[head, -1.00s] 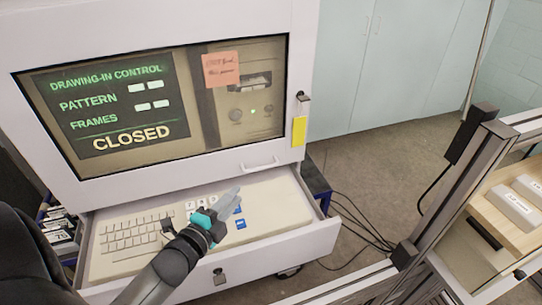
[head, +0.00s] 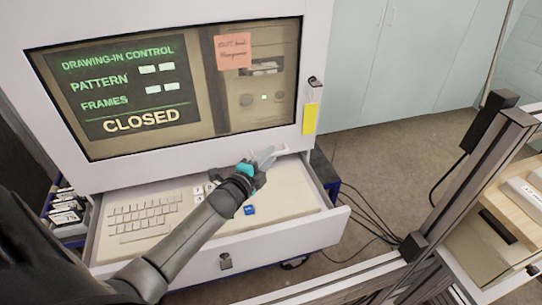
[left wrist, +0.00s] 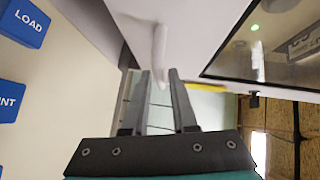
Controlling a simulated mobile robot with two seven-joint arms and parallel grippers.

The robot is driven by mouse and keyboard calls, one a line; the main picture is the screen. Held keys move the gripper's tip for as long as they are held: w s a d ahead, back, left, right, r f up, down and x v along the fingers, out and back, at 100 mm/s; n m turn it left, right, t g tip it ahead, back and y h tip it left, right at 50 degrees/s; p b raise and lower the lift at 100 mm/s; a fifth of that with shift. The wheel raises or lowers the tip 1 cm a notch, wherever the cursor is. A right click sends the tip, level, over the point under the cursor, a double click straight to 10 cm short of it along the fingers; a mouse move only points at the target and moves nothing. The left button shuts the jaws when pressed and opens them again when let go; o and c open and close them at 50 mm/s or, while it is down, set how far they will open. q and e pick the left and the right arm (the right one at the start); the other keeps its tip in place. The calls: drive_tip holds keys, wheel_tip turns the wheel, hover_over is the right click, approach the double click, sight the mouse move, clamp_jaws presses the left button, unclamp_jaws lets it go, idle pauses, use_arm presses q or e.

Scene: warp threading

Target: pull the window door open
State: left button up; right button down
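The window door (head: 180,172) is a white-framed panel with a dark glass pane, and it looks shut. Its pale bar handle (head: 284,152) sits on the lower right of the frame, partly hidden by my gripper. My left gripper (head: 266,156) is right at the handle. The fingers are apart, and I see nothing clamped. Contact with the handle cannot be told. My right gripper is not in view.
Below the door an open drawer (head: 275,240) holds a keyboard (head: 145,215) and blue keys (left wrist: 22,22). A yellow tag (head: 310,118) is on the door's right edge. Cables lie on the floor to the right. A metal frame (head: 470,185) stands further right.

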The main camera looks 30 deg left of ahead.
use_arm(q)
drive_tip(key=shift+w+f, duration=0.1)
drive_tip(key=shift+w, duration=0.7)
clamp_jaws()
idle(1.0)
